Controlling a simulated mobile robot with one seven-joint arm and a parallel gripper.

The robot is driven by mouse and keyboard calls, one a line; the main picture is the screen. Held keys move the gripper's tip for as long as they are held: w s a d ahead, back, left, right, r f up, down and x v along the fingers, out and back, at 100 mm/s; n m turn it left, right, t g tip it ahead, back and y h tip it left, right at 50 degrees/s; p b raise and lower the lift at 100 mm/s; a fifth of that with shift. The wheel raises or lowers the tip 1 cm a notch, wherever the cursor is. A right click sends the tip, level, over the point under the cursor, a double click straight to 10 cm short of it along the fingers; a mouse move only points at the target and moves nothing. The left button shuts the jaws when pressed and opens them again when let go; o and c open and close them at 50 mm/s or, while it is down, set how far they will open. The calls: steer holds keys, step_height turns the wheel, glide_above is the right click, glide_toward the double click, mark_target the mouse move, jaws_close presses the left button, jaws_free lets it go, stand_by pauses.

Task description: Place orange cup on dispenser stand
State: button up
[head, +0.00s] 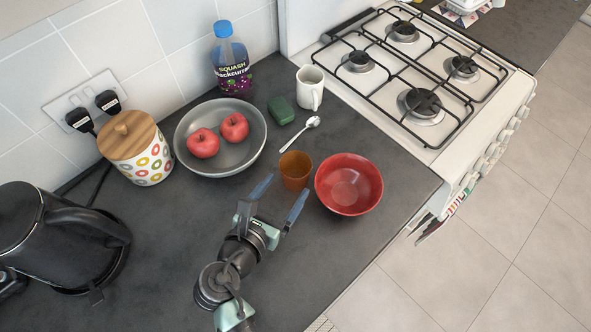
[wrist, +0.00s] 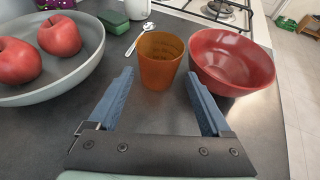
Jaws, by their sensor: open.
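The orange cup (head: 295,171) stands upright on the dark counter, just left of the red bowl. In the wrist view the orange cup (wrist: 160,62) is straight ahead, beyond and between my fingertips. My gripper (head: 281,190) is open and empty, its two blue fingers pointing toward the cup; it also shows in the wrist view (wrist: 160,75). The fingers appear short of the cup, with no clear contact. I cannot make out a dispenser stand in either view.
The red bowl (head: 349,184) sits close right of the cup. A grey bowl with apples (head: 221,160), a spoon (head: 300,134), a green block (head: 281,110) and a white mug (head: 310,88) stand behind. A kettle (head: 50,235) is left, the stove (head: 420,90) back right. The counter's front edge is right.

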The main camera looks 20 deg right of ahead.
mark_target(289, 183)
steer(key=x, duration=0.5)
steer(key=shift+w+f, duration=0.15)
steer(key=shift+f, duration=0.15)
steer(key=c, duration=1.1)
steer(key=shift+r, duration=0.15)
